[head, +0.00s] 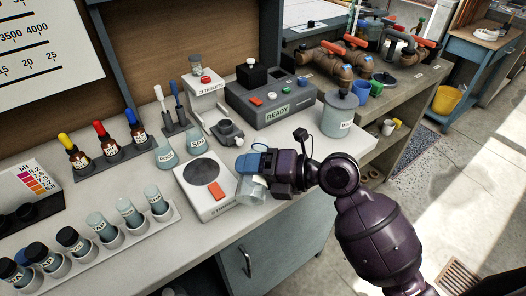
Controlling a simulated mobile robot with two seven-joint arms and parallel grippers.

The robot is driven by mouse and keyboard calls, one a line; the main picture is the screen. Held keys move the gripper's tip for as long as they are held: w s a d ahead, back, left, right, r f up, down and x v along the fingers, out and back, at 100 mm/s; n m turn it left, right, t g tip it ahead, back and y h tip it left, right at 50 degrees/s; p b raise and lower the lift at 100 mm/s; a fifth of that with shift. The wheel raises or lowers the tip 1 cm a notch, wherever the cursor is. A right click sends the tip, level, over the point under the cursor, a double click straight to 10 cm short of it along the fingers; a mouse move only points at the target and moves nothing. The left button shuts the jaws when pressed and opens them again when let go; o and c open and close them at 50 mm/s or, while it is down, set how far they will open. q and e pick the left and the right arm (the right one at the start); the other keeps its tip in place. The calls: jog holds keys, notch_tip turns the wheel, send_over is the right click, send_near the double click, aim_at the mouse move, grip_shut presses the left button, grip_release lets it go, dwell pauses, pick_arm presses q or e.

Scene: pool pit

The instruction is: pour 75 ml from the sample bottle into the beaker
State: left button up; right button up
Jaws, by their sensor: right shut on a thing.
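My right gripper (264,165) reaches in from the right, over the bench just right of the white stirrer plate. It is shut on a blue thing (244,163), which looks like the sample bottle lying tilted far over with its end to the left; the fingers hide much of it. A clear beaker (251,192) shows just below, beside the stirrer, its upper part hidden by the gripper. I cannot tell whether the two touch, or the liquid level in the beaker. My left gripper is out of view.
A rack of vials (130,216) is at front left. The grey READY device (272,103) and a lidded jar (340,115) stand behind the gripper.

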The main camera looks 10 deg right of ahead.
jog(key=shift+w+m, duration=0.1)
jog(key=shift+m, duration=0.3)
jog(key=shift+r, duration=0.2)
dwell(0.6)
jog(key=shift+r+m+g, duration=0.2)
jog(key=shift+m+g, duration=0.1)
jog(key=shift+m, duration=0.1)
jog(key=shift+s+a, duration=0.1)
jog(key=shift+s, duration=0.15)
jog(key=shift+r+m, duration=0.2)
jog(key=shift+m, duration=0.1)
dwell(0.6)
jog(key=shift+r, duration=0.2)
dwell(0.4)
jog(key=shift+s+r+m+g+y, duration=0.1)
jog(key=shift+m+g+y, duration=0.2)
jog(key=shift+r+p, duration=0.15)
jog(key=shift+p, duration=0.15)
